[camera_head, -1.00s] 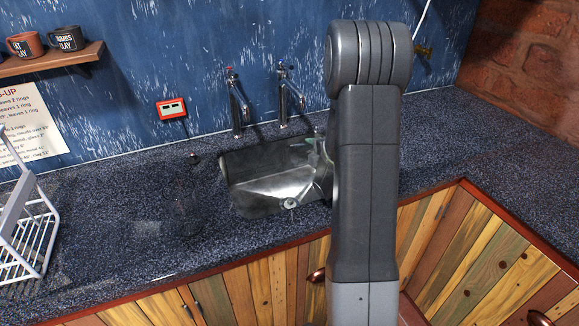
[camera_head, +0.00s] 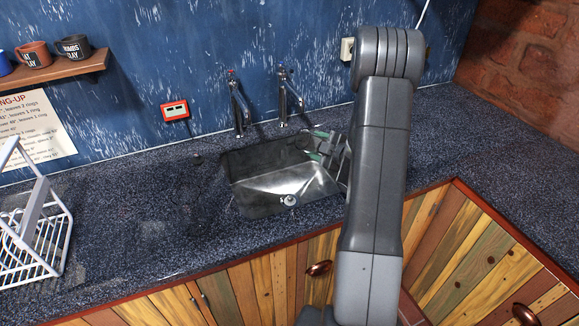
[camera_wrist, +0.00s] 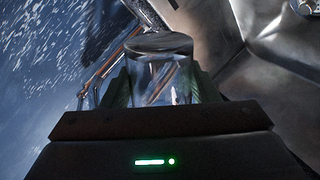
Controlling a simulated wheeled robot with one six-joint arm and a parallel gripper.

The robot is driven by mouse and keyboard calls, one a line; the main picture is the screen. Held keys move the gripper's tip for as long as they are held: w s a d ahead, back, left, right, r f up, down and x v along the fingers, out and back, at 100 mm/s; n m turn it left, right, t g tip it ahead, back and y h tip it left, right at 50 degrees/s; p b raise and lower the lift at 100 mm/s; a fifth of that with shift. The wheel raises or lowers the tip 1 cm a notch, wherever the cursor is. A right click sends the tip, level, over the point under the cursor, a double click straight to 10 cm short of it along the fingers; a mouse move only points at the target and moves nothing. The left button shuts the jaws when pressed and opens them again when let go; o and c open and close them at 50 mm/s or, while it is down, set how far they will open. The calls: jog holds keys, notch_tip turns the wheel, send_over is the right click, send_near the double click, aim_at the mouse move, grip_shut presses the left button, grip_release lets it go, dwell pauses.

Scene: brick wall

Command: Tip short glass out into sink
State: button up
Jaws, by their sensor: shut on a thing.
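The short glass (camera_wrist: 160,78) is clear and shows in the wrist view between the two greenish fingers of my gripper (camera_head: 321,147). My gripper is shut on its sides. The wide round end of the glass faces away from the palm; I cannot tell whether liquid is in it. In the head view the gripper is over the right back part of the metal sink (camera_head: 250,203), and the glass is too small to make out clearly. The sink's metal also fills the right of the wrist view (camera_wrist: 285,75).
Two taps (camera_head: 238,106) (camera_head: 284,100) stand behind the sink against the blue wall. A white rack (camera_head: 45,235) stands on the counter (camera_head: 140,220) at the left. Mugs (camera_head: 36,55) sit on a wall shelf (camera_head: 60,72).

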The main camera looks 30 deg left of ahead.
aim_at(324, 140)
jog(key=shift+r+m+g+y, duration=0.2)
jog(key=shift+m+g+y, duration=0.1)
jog(key=shift+m, duration=0.3)
notch_tip(324, 140, up, 2)
jog(key=shift+d+m+y+p, duration=0.1)
jog(key=shift+m+y+p, duration=0.3)
jog(key=shift+m+p, duration=0.35)
jog(key=shift+w+d+r+m, duration=0.1)
jog(key=shift+w+d+m, duration=0.2)
jog(key=shift+w+m, duration=0.1)
jog(key=shift+w+d+r+m+g+y+p, duration=0.15)
jog(key=shift+w+d+r+m+y+p, duration=0.2)
jog(key=shift+r, duration=0.3)
jog(key=shift+w+r+m+g+y+p, duration=0.1)
jog(key=shift+r+m+g+y+p, duration=0.05)
jog(key=shift+r+m+y+p, duration=0.35)
jog(key=shift+w+d+r+m, duration=0.2)
jog(key=shift+w+m, duration=0.1)
jog(key=shift+m, duration=0.3)
jog(key=shift+w+d+f+m+y+b, duration=0.25)
jog(key=shift+f+m+y+b, duration=0.15)
jog(key=shift+m+y+b, duration=0.4)
jog(key=shift+h, duration=0.25)
